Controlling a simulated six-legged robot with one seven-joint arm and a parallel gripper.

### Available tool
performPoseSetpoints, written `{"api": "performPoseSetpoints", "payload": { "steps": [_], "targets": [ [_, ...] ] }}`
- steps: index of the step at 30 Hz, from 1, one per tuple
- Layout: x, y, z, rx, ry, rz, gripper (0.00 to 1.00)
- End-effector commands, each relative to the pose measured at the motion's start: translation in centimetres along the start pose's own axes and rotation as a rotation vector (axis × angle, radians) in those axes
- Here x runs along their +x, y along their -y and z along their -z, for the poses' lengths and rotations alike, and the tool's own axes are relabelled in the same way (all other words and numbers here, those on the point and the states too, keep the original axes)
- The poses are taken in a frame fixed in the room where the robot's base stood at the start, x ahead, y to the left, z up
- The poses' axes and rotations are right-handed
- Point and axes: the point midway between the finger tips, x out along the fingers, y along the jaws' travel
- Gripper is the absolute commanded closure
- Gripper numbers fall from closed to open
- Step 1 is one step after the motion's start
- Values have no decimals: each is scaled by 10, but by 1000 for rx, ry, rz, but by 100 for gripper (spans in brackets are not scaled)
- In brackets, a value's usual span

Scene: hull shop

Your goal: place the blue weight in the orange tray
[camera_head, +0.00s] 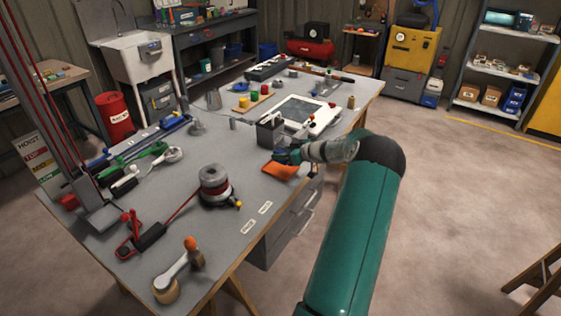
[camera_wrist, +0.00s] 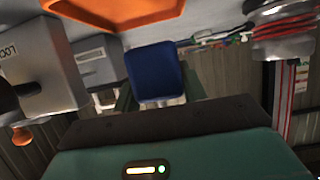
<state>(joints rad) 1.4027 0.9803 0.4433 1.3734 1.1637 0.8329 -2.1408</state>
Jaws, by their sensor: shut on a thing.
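The blue weight (camera_wrist: 155,72) is a dark blue block between the fingers of my gripper (camera_wrist: 158,92) in the wrist view. My gripper is shut on it. The orange tray (camera_wrist: 115,18) shows at the top edge of the wrist view, apart from the weight in the picture, and is cut off by the frame. In the head view the orange tray (camera_head: 279,170) lies at the right front edge of the grey workbench. My gripper (camera_head: 283,156) is above or just behind it there. The weight is small and mostly hidden by my gripper in the head view.
A dark grey box (camera_head: 270,131) stands close behind my gripper. A white framed panel (camera_head: 303,114) lies beyond it. A wire spool (camera_head: 213,186) and a red-handled tool (camera_head: 135,228) are on the left of the bench. Bare bench top lies between spool and tray.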

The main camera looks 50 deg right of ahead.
Motion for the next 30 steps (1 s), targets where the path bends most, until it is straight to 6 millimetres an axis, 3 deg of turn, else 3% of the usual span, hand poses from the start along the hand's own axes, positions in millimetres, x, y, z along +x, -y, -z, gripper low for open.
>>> {"api": "performPoseSetpoints", "payload": {
  "steps": [8,15,26,27,30],
  "targets": [
    [22,-10,-12,0,-2,0,99],
    [33,-11,-39,1,-2,-1,99],
    [34,-11,-42,-1,-2,-1,99],
    [34,-11,-44,0,0,-1,56],
    [34,-11,-44,0,0,-1,37]
  ]
}}
